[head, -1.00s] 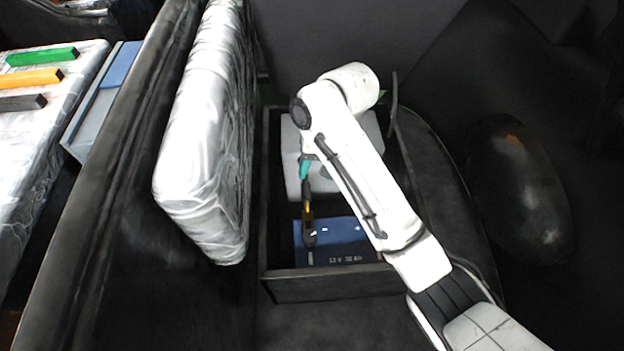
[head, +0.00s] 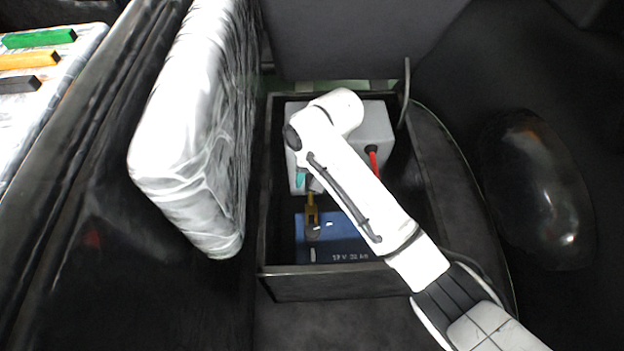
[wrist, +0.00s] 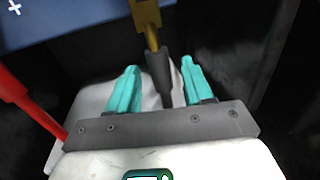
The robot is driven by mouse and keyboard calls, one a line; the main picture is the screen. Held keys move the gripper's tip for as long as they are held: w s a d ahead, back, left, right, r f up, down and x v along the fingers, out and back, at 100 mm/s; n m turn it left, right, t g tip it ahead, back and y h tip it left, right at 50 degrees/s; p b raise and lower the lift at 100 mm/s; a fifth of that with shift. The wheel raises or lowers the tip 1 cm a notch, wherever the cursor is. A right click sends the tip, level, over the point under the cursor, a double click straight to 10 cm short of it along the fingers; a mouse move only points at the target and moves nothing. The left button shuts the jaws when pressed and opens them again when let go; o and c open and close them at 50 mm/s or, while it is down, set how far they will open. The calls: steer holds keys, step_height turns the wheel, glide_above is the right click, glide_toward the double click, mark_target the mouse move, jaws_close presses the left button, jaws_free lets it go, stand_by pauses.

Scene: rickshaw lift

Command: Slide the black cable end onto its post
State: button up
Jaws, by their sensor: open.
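The black cable end shows in the wrist view as a black sleeve (wrist: 160,72) with a brass-coloured lug (wrist: 148,20). My gripper (wrist: 162,72) is open, with one teal finger on each side of the sleeve and gaps between. In the head view the lug (head: 312,210) reaches over the blue battery (head: 345,243), near its left side. A dark round piece sits at the lug's lower end. I cannot tell whether the lug is seated on the post. My gripper (head: 306,180) is partly hidden by my arm there.
A red cable (wrist: 30,110) runs close on the left in the wrist view and shows right of my arm in the head view (head: 373,162). The open box's front wall (head: 330,283) and a plastic-wrapped cushion (head: 190,150) border the work space. A grey block (head: 376,122) stands behind the battery.

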steer(key=shift+c, duration=0.5)
jaws_close()
